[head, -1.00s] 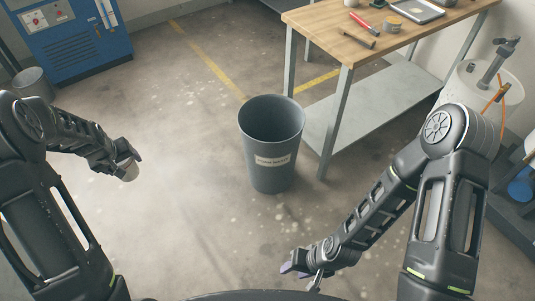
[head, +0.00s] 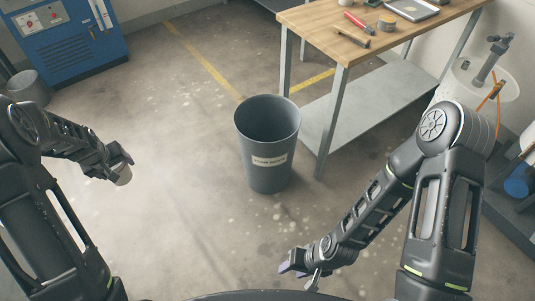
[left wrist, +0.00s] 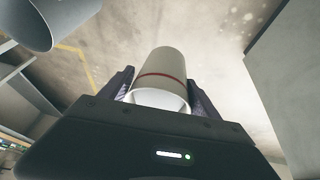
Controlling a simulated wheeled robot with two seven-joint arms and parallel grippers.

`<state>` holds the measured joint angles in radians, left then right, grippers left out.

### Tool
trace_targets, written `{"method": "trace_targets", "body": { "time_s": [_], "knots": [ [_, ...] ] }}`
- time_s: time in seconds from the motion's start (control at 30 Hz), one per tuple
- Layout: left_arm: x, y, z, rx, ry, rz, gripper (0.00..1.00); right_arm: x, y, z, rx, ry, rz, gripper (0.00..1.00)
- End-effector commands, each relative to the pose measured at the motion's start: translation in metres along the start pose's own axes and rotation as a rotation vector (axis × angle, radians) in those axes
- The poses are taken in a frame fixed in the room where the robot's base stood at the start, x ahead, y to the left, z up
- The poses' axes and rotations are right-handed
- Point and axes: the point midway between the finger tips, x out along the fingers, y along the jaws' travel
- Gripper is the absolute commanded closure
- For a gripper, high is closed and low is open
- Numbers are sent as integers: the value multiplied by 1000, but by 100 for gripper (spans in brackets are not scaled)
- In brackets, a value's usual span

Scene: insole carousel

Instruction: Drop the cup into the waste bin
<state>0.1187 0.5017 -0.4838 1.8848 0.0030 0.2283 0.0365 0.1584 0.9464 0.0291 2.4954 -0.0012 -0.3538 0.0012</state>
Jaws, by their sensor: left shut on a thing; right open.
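A white cup (left wrist: 160,75) with a red band is held between the fingers of my left gripper (left wrist: 158,90) in the left wrist view. In the head view the cup (head: 123,175) shows at the end of my left gripper (head: 121,164), above the floor and left of the bin. The grey waste bin (head: 267,168) with a pale label stands upright on the floor near the middle of the head view. The bin (left wrist: 35,25) also shows at the upper left of the left wrist view. My right gripper (head: 291,268) is open and empty, low in the head view, in front of the bin.
A wooden-topped workbench (head: 340,38) with tools stands behind and right of the bin. A blue cabinet (head: 72,40) and another grey bin (head: 28,87) are at the far left. A white drum (head: 475,85) stands at the right. The floor between cup and waste bin is clear.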

Motion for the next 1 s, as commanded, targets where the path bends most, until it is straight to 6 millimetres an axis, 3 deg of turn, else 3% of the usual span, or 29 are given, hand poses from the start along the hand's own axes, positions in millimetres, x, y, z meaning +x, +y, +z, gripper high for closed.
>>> {"method": "trace_targets", "body": {
  "time_s": [0.17,0.33,0.47,0.6,0.7,0.83,1.0],
  "knots": [
    [0,5,2,10,-1,5,67,0,0,0,0,0,0,59],
    [-1,38,20,83,-12,39,67,0,0,0,0,0,0,59],
    [-5,84,51,194,-26,88,67,0,0,0,0,0,0,59],
    [-15,136,96,342,-41,149,67,0,0,0,0,0,0,59],
    [-23,164,127,440,-49,187,67,0,0,0,0,0,0,59],
    [-32,186,156,529,-54,221,67,0,0,0,0,0,0,59],
    [-36,194,168,565,-55,234,67,0,0,0,0,0,0,59]
  ]
}}
